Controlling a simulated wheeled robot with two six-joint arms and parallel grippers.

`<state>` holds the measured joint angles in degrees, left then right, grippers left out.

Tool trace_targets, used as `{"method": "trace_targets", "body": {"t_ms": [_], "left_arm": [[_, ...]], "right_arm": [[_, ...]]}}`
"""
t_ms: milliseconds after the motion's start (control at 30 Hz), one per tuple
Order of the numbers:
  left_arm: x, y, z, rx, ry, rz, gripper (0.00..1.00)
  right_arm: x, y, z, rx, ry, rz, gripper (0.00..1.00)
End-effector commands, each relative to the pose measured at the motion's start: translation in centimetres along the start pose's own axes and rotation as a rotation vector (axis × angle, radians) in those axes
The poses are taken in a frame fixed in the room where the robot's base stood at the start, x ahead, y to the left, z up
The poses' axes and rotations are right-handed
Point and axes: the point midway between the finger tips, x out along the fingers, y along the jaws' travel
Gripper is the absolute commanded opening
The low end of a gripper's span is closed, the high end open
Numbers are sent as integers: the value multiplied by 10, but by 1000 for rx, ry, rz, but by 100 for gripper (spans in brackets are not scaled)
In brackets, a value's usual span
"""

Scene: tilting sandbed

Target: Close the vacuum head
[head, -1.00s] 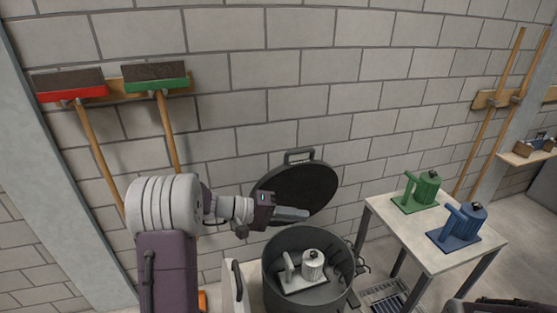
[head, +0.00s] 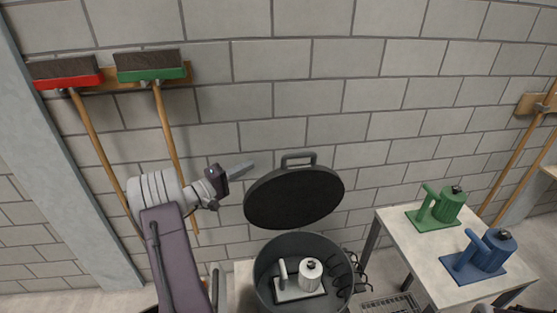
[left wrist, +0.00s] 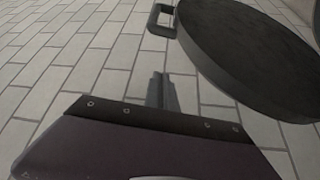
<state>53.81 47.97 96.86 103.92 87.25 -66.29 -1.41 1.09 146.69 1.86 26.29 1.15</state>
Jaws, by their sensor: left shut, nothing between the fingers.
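The vacuum head is a round dark lid (head: 294,197) with a handle (head: 298,157) on its far top edge. It stands tilted open above the dark grey drum (head: 262,280). A white motor unit (head: 310,272) on a plate sits inside the drum. My left gripper (head: 242,169) is shut and empty, left of the lid and at about handle height, apart from it. In the left wrist view the shut fingers (left wrist: 162,92) point at the wall, with the lid (left wrist: 250,55) and its handle (left wrist: 161,18) to the upper right. My right gripper is not in view.
A small table (head: 400,232) at the right bears a green unit (head: 440,208) and a blue unit (head: 482,254). A coiled dark hose (head: 343,272) hangs beside the drum. Two brooms (head: 150,65) hang on the wall at the left. A floor grate (head: 390,304) lies right of the drum.

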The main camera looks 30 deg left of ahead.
Motion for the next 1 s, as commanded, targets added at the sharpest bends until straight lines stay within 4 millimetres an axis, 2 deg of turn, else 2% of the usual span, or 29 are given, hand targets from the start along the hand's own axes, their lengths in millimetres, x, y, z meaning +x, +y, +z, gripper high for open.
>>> {"method": "trace_targets", "body": {"t_ms": [167,500,533,733,1000], "left_arm": [[25,2,2,-1,-6,0,0],[100,3,2,-1,-6,0,0],[102,3,4,-2,-6,0,0],[89,2,31,-4,-3,-2,0],[86,0,39,0,-2,-1,0]], "right_arm": [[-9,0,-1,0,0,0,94],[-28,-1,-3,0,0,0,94],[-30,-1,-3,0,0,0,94],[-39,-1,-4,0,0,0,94],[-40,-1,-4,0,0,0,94]]}}
